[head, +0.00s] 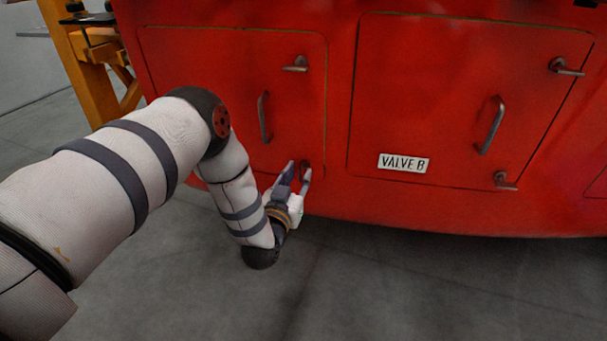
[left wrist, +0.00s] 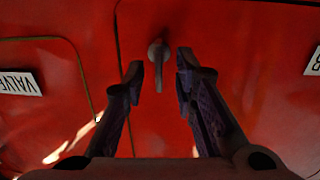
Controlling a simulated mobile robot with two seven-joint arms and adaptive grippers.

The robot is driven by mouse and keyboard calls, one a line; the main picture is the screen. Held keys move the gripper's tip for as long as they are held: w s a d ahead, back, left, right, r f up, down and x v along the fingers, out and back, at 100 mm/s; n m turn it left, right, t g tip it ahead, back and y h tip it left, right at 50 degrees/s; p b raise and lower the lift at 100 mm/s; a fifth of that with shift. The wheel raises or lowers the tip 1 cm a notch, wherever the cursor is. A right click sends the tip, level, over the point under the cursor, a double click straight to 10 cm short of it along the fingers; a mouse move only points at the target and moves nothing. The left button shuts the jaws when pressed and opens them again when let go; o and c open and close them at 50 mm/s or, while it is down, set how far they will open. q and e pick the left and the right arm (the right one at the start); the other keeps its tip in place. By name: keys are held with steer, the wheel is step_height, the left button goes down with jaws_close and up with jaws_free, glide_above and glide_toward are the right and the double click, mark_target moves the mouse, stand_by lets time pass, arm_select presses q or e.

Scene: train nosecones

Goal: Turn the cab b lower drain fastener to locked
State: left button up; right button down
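The lower fastener (head: 305,164) sits at the lower right corner of the left red panel (head: 180,60), mostly hidden by my left gripper (head: 298,172) in the head view. In the left wrist view the fastener (left wrist: 158,80) is a small grey lever on a round pivot, its lever pointing down in that picture. My left gripper (left wrist: 160,72) is open, with one finger on each side of the lever and visible gaps. Whether this panel is cab B cannot be read; only a label's end with a B (left wrist: 315,62) shows. My right gripper is not in view.
The left panel has a vertical handle (head: 264,118) and an upper fastener (head: 295,65) turned sideways. The right panel bears a VALVE B label (head: 403,163), a handle (head: 492,126) and two fasteners. A yellow stand (head: 95,75) is at far left. Grey floor below is clear.

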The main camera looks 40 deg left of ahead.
arm_select(q)
steer(key=shift+x, duration=1)
jaws_close()
